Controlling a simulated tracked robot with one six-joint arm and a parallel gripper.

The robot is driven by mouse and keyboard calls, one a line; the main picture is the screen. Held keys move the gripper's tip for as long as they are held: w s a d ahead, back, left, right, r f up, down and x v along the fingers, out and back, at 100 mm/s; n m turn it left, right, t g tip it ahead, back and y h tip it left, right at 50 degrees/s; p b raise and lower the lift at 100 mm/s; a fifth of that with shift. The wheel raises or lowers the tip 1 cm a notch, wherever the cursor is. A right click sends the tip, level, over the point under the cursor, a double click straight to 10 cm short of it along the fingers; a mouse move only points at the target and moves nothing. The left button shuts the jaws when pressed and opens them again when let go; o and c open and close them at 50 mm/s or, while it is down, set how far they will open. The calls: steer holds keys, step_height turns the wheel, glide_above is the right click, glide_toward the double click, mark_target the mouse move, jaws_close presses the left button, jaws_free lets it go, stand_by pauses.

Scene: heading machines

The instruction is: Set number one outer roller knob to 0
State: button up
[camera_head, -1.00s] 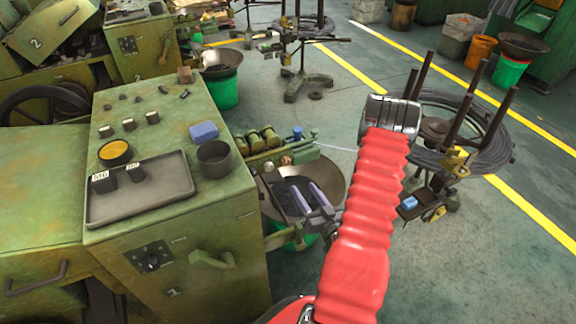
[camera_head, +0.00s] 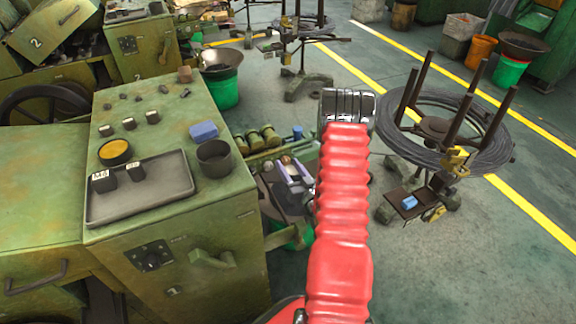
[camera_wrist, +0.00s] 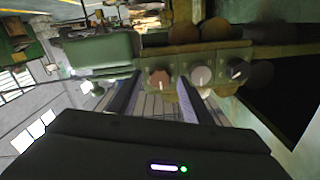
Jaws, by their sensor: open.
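In the wrist view several round knobs sit in a row on the machine's roller unit: a copper-brown knob (camera_wrist: 160,80), a grey knob (camera_wrist: 201,75) and a dark knob with a white mark (camera_wrist: 238,71). I cannot tell which is the number one outer knob, nor read any scale. My gripper (camera_wrist: 159,88) is open, its two fingers apart, with the copper-brown knob seen between their tips. Contact cannot be told. In the head view my gripper (camera_head: 290,171) is beside the roller unit (camera_head: 262,138), partly hidden by my red arm.
The green cabinet (camera_head: 190,262) stands left of the gripper, with a grey tray (camera_head: 165,190), a dark cup (camera_head: 215,158) and a blue block (camera_head: 204,131) on top. A wire coil stand (camera_head: 440,125) is on the right. Open floor lies between.

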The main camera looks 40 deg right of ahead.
steer(key=shift+w+d, duration=0.1)
steer(key=shift+w, duration=0.4)
steer(key=c, duration=1.1)
